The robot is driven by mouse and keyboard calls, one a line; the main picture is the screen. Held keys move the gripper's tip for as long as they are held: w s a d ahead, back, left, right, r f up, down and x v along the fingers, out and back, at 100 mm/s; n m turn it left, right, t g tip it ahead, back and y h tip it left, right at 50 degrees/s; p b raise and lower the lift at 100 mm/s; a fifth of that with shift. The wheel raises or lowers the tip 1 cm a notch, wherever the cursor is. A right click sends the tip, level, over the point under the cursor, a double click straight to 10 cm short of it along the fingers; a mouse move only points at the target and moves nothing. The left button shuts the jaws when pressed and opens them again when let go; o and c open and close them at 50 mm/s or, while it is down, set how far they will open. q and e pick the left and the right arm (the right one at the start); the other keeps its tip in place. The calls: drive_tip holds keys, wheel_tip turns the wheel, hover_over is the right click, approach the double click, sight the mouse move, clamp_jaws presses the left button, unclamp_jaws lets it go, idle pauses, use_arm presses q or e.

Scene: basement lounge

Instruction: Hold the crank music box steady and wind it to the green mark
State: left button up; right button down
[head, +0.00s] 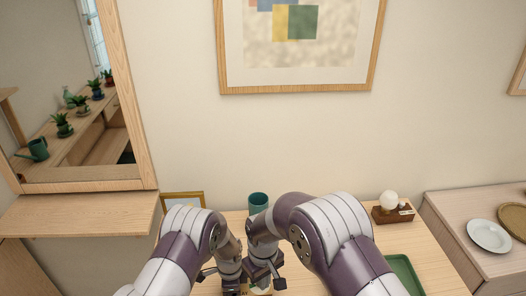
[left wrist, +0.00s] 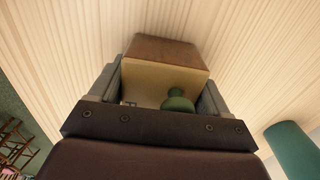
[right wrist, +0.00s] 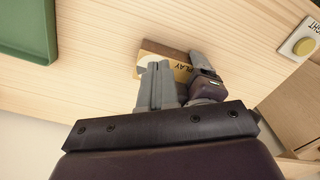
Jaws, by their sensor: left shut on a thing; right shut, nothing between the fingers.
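The music box (left wrist: 165,50) is a small block with a brown top and a cream face in the left wrist view. My left gripper (left wrist: 160,88) is shut on it, one finger on each side. A green rounded knob (left wrist: 178,100) shows against the cream face. In the right wrist view the box (right wrist: 178,66) carries the word "PLAY". My right gripper (right wrist: 155,68) is shut and empty, its fingertips close beside the box; I cannot tell whether they touch it. In the head view, my left gripper (head: 222,275) and right gripper (head: 265,276) mostly hide the box.
A teal cup (head: 258,200) stands behind the grippers, near a small frame (head: 183,199). A green tray (head: 408,272) lies to the right. A white ball on a brown base (head: 392,212) stands at the back right. A button block (right wrist: 300,42) shows in the right wrist view.

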wheel_tip(320, 180, down, 5)
drive_tip(key=shift+w+f, duration=0.1)
drive_tip(key=shift+w, duration=0.05)
drive_tip(key=shift+w, duration=0.6)
idle(1.0)
drive_tip(key=shift+w+d, duration=0.1)
drive_tip(key=shift+d, duration=0.3)
drive_tip(key=shift+w+d, duration=0.8)
drive_tip(key=shift+d, duration=0.1)
drive_tip(key=shift+w, duration=0.1)
drive_tip(key=shift+d, duration=0.1)
idle(0.5)
